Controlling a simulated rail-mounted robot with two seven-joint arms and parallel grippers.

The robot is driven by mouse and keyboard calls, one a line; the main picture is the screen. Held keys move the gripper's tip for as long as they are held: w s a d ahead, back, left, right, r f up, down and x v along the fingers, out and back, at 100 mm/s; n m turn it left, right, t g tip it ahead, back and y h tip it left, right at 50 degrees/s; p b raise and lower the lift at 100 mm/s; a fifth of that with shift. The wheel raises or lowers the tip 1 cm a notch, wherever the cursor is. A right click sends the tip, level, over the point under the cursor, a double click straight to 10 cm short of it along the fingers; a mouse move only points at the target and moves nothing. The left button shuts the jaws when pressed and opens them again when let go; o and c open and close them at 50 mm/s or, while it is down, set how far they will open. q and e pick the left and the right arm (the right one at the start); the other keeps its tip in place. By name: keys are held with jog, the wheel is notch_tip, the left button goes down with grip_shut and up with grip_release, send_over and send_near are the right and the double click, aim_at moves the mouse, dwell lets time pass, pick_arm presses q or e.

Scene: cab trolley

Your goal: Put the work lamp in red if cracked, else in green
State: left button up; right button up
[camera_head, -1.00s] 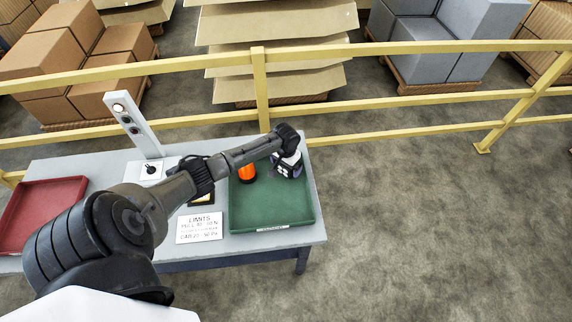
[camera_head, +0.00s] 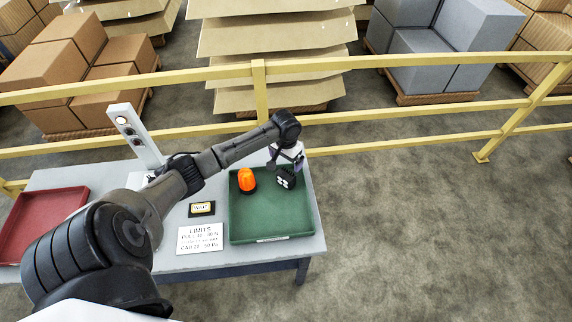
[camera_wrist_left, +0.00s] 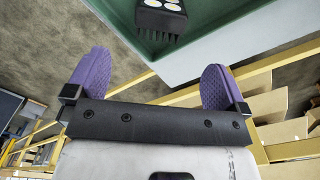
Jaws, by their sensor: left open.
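The work lamp (camera_head: 286,183), black with several round white lights, is in the green tray (camera_head: 272,226), near its right side. It also shows at the top of the left wrist view (camera_wrist_left: 162,17), inside the green tray. I cannot tell from these views whether it is cracked. My left gripper (camera_head: 284,160) is just above the lamp in the head view. Its two purple fingers (camera_wrist_left: 158,88) are spread wide with nothing between them in the wrist view. The red tray (camera_head: 38,232) is at the left end of the table and looks empty where visible. My right gripper is not in view.
An orange beacon (camera_head: 246,180) stands in the green tray, left of the lamp. A post with lights (camera_head: 134,135), a black plaque with a yellow label (camera_head: 202,208) and a limits card (camera_head: 200,239) are on the grey table. A yellow railing (camera_head: 400,106) runs behind it.

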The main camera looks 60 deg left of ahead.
pick_arm(q)
jog(key=shift+r, duration=0.4)
jog(key=s+d+f+m, duration=0.2)
jog(key=s+d, duration=0.2)
jog(key=d, duration=0.3)
jog(key=s+d+f+m+t, duration=0.1)
jog(key=s+d+f, duration=0.2)
jog(key=d, duration=0.3)
jog(key=s+d+f+m, duration=0.2)
jog(key=s+d, duration=0.2)
jog(key=d, duration=0.3)
jog(key=s+d+r+m+t, duration=0.1)
jog(key=s+d+r+t, duration=0.1)
jog(key=s+d+r, duration=0.5)
jog(key=s+d, duration=0.3)
jog(key=s, duration=0.2)
jog(key=shift+d+m+t, duration=0.25)
jog(key=shift+m+t, duration=0.05)
jog(key=shift+c, duration=0.3)
